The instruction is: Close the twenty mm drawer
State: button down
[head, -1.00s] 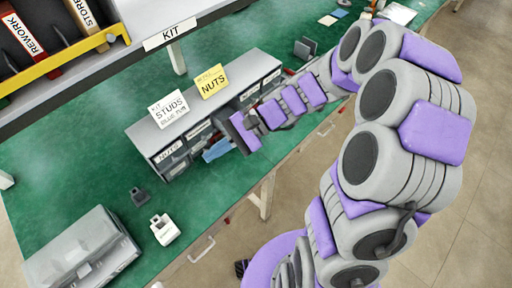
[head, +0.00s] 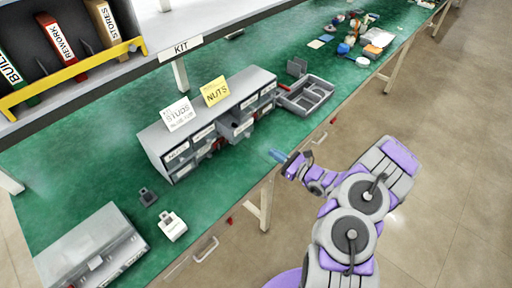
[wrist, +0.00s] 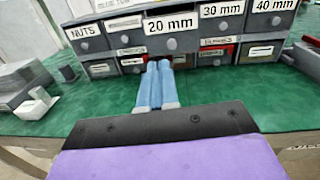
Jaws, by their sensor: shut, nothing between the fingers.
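The grey drawer cabinet (head: 160,150) stands on the green bench with its labelled front toward me. In the wrist view the 20 mm drawer (wrist: 185,42) is in the middle of the upper row, with a round knob below its label. Its front looks nearer than its neighbours. In the head view this drawer (head: 242,129) sticks partly out of the cabinet. My gripper (head: 278,156) is shut and empty, over the bench's front edge and apart from the drawer. Its blue fingers (wrist: 156,88) point at the cabinet, their tips just below the 20 mm drawer's knob in the wrist view.
An open grey tray (head: 308,96) lies beyond the cabinet's right end. A grey case (head: 90,250) and a small white block (head: 172,226) are at the front left. A shelf (head: 110,80) with binders is behind. The bench between gripper and cabinet is clear.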

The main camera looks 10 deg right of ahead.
notch_tip(320, 180, down, 2)
jog(key=d+m+h, duration=0.1)
jog(key=b, duration=0.3)
send_near(249, 136)
jog(key=shift+t, duration=0.3)
jog(key=x, duration=0.6)
jog(key=shift+s+a+f, duration=0.2)
jog(key=shift+a+f, duration=0.05)
jog(key=shift+a, duration=0.05)
jog(key=shift+w+a, duration=0.15)
jog(key=shift+w, duration=0.2)
jog(key=shift+w+r, duration=0.1)
